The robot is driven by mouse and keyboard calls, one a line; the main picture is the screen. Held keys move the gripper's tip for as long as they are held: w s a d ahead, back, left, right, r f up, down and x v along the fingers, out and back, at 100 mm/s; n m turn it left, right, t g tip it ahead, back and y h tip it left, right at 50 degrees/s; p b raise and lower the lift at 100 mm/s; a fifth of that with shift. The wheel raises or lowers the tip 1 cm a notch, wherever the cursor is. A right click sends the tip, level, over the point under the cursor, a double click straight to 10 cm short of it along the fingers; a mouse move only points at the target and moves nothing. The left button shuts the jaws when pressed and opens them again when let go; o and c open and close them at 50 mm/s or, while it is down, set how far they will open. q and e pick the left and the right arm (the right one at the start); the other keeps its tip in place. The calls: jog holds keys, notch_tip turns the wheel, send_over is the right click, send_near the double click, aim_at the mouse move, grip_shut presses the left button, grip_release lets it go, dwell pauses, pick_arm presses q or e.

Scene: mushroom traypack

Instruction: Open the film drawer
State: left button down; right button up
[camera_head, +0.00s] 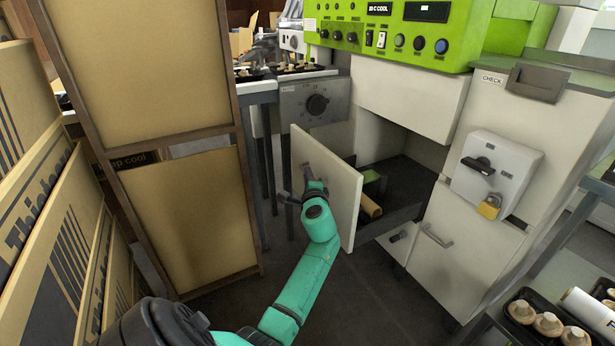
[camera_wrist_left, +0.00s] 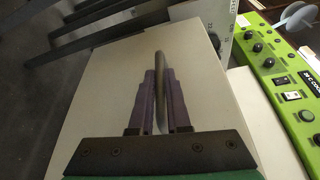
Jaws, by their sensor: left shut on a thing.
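The film drawer's white front panel (camera_head: 341,196) stands out from the machine in the head view, with the drawer's dark interior (camera_head: 400,187) showing behind it. A film roll (camera_head: 370,207) lies inside, next to a green item. My left gripper (camera_head: 308,187) is at the outer face of the panel, shut on the drawer handle. In the left wrist view, the two fingers (camera_wrist_left: 160,98) close on the handle (camera_wrist_left: 161,70), which stands out from the white panel (camera_wrist_left: 110,95). My right gripper is in neither view.
Brown framed boards (camera_head: 190,215) stand close on the left. Trays of mushrooms (camera_head: 548,324) sit at the lower right. Dark floor is clear below the drawer.

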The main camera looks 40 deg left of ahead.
pick_arm(q)
jog(key=c, duration=0.9)
grip_release()
jog(key=p+v, duration=0.2)
jog(key=v, duration=1.2)
jog(key=shift+s+d+p, duration=0.2)
jog(key=shift+p, duration=0.1)
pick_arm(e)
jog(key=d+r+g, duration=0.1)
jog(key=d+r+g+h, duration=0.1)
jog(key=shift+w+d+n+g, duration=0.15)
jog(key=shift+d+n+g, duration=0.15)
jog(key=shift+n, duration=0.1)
pick_arm(q)
jog(key=shift+f, duration=0.1)
